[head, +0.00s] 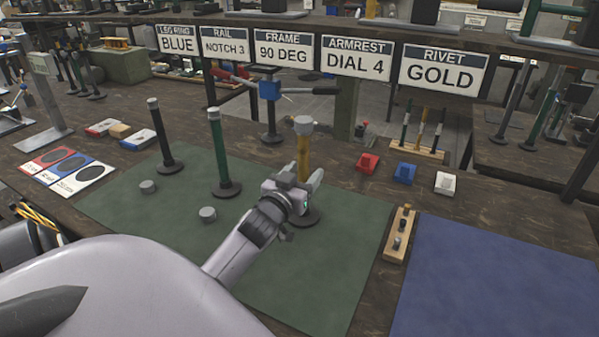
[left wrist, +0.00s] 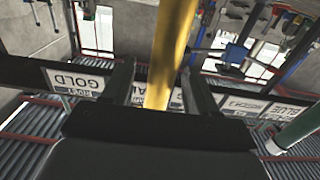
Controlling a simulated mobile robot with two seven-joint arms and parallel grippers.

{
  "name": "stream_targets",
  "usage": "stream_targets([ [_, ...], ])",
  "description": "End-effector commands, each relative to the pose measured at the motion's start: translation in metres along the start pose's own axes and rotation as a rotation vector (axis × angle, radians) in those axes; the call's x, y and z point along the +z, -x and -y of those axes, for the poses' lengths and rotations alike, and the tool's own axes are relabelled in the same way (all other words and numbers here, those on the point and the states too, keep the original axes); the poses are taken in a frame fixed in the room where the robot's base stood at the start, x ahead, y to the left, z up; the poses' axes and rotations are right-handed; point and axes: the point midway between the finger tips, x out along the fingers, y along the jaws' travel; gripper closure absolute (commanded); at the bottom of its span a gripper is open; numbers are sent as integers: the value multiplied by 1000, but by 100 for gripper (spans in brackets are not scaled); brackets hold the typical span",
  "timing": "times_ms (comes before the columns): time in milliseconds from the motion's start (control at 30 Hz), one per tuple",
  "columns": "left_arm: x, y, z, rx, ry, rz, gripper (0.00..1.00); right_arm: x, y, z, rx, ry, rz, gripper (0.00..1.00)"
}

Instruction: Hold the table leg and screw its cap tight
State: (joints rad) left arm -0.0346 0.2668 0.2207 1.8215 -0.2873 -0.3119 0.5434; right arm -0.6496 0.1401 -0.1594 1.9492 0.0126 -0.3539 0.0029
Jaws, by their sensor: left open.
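A yellow table leg (head: 303,155) stands upright on a dark round foot on the green mat (head: 330,265). A grey cap (head: 304,125) sits on its top; how tight it is cannot be seen. My left gripper (head: 304,177) is open at the lower part of this leg. In the left wrist view the yellow leg (left wrist: 167,50) runs between the two spread fingers, with gaps at the sides. A green leg (head: 220,150) and a black leg (head: 161,135) stand to the left. Two grey caps, one nearer (head: 207,214) and one farther left (head: 148,187), lie on the mat. My right gripper is out of view.
A wooden block with pegs (head: 400,235) lies right of the green mat, beside a blue mat (head: 490,280). Red (head: 368,163), blue (head: 404,173) and white (head: 445,184) blocks stand behind. A blue-headed tool (head: 270,90) stands behind the legs. Signs hang from the shelf.

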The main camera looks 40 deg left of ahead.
Motion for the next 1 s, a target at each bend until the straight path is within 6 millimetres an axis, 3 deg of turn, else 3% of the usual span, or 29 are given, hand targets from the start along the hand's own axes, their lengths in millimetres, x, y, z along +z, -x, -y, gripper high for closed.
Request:
stream_targets([
  [167, -2, 11, 0, 1, 0, 1, 42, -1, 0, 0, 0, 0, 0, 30],
  [700, -1, 98, 0, 0, 1, 2, 42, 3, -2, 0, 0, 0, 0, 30],
  [1000, -2, 119, 0, 0, 0, 0, 42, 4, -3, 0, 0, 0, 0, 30],
])
